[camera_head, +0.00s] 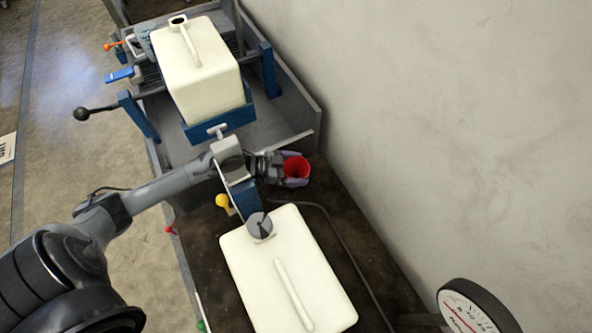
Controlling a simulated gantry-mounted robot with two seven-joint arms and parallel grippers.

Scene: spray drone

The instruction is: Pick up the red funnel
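The red funnel (296,167) is in the head view, just right of centre, above the dark bench top near the wall. I look down into its round opening. My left gripper (295,171) reaches it from the left, with one finger at its upper side and one at its lower side. The fingers lie close around the funnel and appear to touch it. The funnel's lower part is hidden, and I cannot tell whether it rests on the bench. My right gripper is not in view.
A white canister (290,275) with a grey cap stands in front on the dark bench (345,215). Another white canister (200,72) sits in a blue holder behind. A wall bounds the right. A dial gauge (468,312) is at lower right. A black cable crosses the bench.

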